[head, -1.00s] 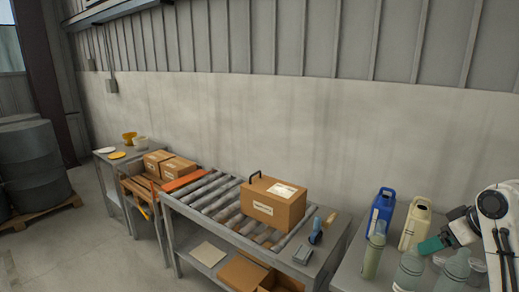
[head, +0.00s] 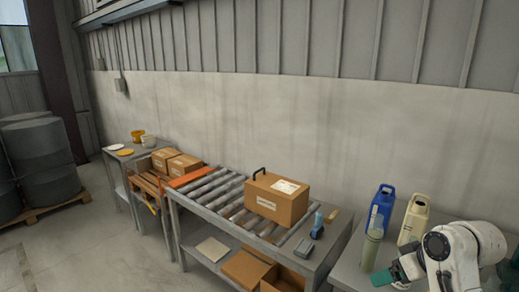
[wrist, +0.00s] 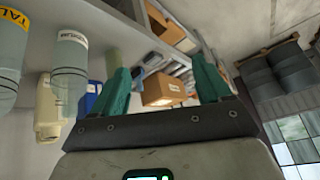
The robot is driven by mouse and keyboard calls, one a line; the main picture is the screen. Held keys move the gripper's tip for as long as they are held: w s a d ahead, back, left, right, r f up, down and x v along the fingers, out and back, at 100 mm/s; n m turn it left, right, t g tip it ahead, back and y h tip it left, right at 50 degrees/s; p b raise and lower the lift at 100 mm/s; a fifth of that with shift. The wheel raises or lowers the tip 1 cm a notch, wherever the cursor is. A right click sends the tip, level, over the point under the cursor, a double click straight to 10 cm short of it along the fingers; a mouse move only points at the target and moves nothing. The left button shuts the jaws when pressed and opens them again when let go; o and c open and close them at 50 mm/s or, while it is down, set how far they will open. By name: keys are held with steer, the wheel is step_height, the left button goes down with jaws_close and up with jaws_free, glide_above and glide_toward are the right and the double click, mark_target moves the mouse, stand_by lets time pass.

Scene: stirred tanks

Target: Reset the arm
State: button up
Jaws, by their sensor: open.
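My gripper (head: 386,276) shows at the lower right of the head view, its teal fingers pointing left over the right-hand table. In the wrist view my gripper (wrist: 161,78) has its two teal fingers spread apart with nothing between them. My white arm rises beside the table at the lower right of the head view. A cardboard box (head: 276,200) on the roller conveyor shows beyond the fingers in the wrist view (wrist: 163,90).
A blue jug (head: 382,208), a cream jug (head: 413,220) and a green bottle (head: 371,247) stand on the right-hand table (head: 345,268), close to my gripper. The roller conveyor (head: 215,192) stands left of it. Drums (head: 40,160) stand on a pallet at far left.

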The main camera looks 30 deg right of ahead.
steer(key=s+a+f+g+y, duration=0.1)
steer(key=s+a+f, duration=0.1)
steer(key=a+f, duration=0.6)
steer(key=s+a+f+g, duration=0.15)
steer(key=a+f, duration=0.35)
steer(key=a, duration=0.5)
steer(key=s+a+f+n+g+h, duration=0.1)
steer(key=s+a+f, duration=0.4)
steer(key=s, duration=0.8)
steer(key=shift+a+f+n+g, duration=0.2)
steer(key=shift+f+n+g, duration=0.1)
steer(key=shift+f+g, duration=0.5)
steer(key=shift+s+r, duration=0.1)
